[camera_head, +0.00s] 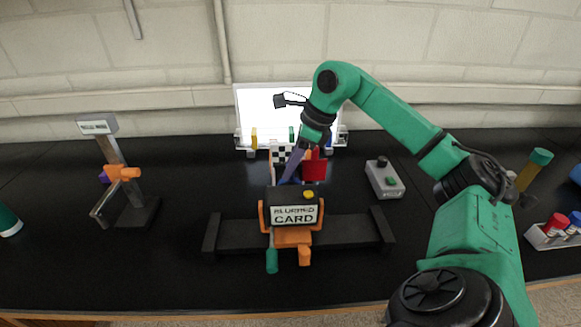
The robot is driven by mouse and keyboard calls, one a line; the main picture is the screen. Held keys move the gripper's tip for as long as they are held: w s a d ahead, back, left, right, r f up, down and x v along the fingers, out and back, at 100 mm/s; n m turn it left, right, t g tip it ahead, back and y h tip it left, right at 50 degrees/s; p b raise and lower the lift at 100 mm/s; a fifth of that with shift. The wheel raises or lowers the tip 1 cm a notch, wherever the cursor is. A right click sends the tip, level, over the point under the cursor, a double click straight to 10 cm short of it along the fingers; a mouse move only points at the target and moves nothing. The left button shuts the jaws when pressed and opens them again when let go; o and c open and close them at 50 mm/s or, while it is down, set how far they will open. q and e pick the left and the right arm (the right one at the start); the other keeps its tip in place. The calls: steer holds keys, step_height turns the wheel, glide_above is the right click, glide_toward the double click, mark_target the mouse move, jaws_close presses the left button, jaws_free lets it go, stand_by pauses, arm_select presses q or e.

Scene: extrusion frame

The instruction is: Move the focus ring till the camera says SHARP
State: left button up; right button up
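The black camera (291,194) stands in an orange holder (292,236) at the middle of a black rail (350,231). Its back screen (294,215) shows CARD in large letters; the smaller line above seems to read BLURRED. A yellow button is on top of the camera. I cannot make out the focus ring; the far side of the camera is hidden. My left gripper is not in view.
A checkered card (281,154) and a red piece (314,170) stand behind the camera, before a bright white panel (262,110). A grey button box (384,179) is to the right, a stand with an orange clamp (122,173) to the left. A tube rack (552,237) is far right.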

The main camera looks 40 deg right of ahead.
steer(key=shift+w+f, duration=0.1)
steer(key=shift+f, duration=0.1)
jaws_close()
stand_by(1.3)
